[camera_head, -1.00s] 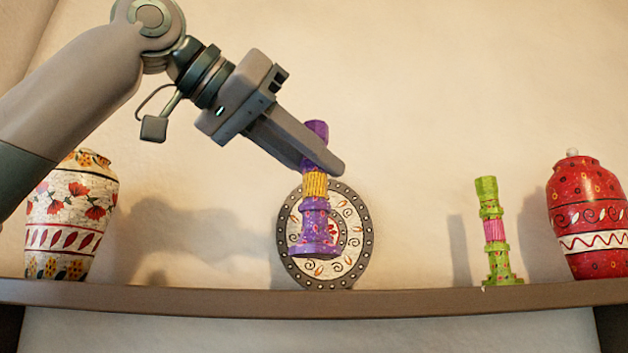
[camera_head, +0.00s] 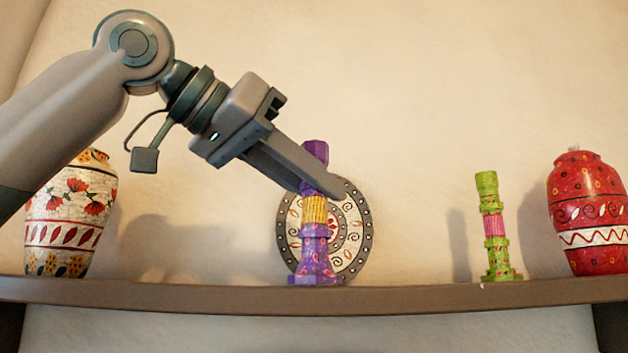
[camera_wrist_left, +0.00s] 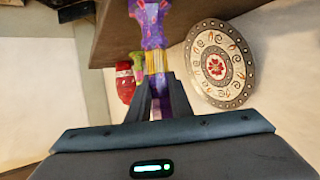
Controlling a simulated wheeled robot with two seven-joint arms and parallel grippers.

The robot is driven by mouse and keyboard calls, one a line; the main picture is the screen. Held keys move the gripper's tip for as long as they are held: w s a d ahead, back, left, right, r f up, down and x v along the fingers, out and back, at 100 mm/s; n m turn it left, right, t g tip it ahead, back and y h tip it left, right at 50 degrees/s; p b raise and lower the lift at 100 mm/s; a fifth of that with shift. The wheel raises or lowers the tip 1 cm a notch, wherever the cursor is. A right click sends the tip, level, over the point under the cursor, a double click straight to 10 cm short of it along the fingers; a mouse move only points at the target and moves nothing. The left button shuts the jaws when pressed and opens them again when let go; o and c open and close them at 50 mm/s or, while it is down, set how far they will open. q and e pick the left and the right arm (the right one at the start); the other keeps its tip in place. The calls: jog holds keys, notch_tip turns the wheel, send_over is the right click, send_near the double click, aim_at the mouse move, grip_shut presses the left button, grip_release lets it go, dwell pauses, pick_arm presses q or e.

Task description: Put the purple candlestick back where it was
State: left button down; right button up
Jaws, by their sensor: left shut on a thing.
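The purple candlestick (camera_head: 315,252) has a yellow middle band and stands upright, its base at the level of the shelf (camera_head: 420,298) and in front of the round plate. Whether its base touches the shelf I cannot tell for sure. My left gripper (camera_head: 325,188) is shut on its upper part, reaching in from the upper left. In the left wrist view the candlestick (camera_wrist_left: 154,38) rises from between the fingers (camera_wrist_left: 158,98). My right gripper is not in view.
The decorated round plate (camera_head: 352,235) leans on the wall behind the candlestick. A white floral vase (camera_head: 68,220) stands at the left. A green candlestick (camera_head: 495,250) and a red vase (camera_head: 590,215) stand at the right. The shelf between the two candlesticks is clear.

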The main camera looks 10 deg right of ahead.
pick_arm(q)
jog(key=shift+d+f, duration=0.1)
jog(key=shift+f, duration=0.05)
jog(key=c, duration=1.6)
grip_release()
jog(key=shift+s+a+r, duration=0.2)
jog(key=shift+a+r, duration=0.05)
jog(key=shift+a, duration=0.15)
jog(key=b+v, duration=0.3)
jog(key=v, duration=0.8)
jog(key=shift+r+b, duration=0.2)
jog(key=shift+b, duration=0.2)
